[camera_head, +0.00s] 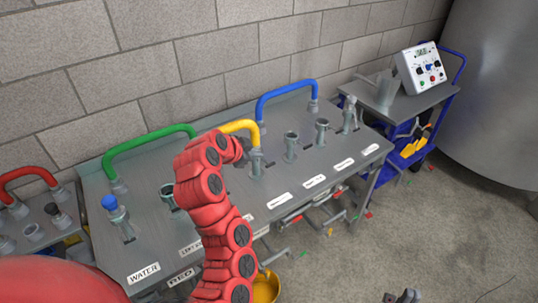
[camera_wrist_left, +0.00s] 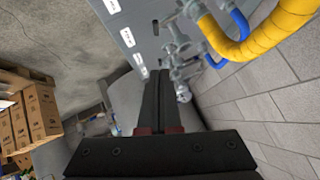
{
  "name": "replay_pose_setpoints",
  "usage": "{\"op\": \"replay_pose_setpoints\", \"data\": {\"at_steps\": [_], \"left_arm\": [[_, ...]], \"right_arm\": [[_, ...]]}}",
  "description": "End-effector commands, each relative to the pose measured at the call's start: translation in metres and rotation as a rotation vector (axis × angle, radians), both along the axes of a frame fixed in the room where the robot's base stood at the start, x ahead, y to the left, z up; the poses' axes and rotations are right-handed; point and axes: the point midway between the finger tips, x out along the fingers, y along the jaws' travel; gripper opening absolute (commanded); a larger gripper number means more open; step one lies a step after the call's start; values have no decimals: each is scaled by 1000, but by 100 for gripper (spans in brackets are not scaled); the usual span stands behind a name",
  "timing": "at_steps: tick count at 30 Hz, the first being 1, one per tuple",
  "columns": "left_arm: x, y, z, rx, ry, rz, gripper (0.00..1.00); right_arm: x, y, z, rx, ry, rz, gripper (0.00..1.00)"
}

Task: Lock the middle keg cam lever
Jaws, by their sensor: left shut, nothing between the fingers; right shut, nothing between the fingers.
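A grey bench panel (camera_head: 150,240) carries a row of upright metal fittings with labels, most too small to read. The yellow hose (camera_head: 238,126) ends in a fitting (camera_head: 256,163) near the middle. Grey fittings (camera_head: 291,146) stand to its right, another (camera_head: 322,130) beyond. I cannot tell which is the middle keg lever. My left gripper (camera_head: 243,150) is beside the yellow hose's fitting, mostly hidden by my red arm. In the left wrist view its fingers (camera_wrist_left: 159,78) are shut and empty, with metal fittings (camera_wrist_left: 182,92) just right of them. My right gripper (camera_head: 403,297) barely shows at the bottom edge, shut.
Green (camera_head: 148,139) and blue (camera_head: 285,88) hoses arch along the panel's back, close to the wall. A blue cart (camera_head: 405,104) with a control box (camera_head: 421,69) stands at the right. The floor at lower right is mostly clear. Cardboard boxes (camera_wrist_left: 40,110) show in the wrist view.

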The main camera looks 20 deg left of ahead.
Motion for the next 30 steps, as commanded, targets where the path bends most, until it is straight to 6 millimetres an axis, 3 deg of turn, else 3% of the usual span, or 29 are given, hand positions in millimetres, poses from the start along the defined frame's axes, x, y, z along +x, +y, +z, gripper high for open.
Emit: {"op": "replay_pose_setpoints", "data": {"at_steps": [5,25,30], "left_arm": [[4,-4,-6,-2,17,-19,0],[69,-25,-64,-1,14,-16,0],[73,-18,-84,-2,12,-11,0]], "right_arm": [[0,0,6,0,0,0,0],[0,0,43,0,0,0,0],[0,0,54,0,0,0,0]]}}
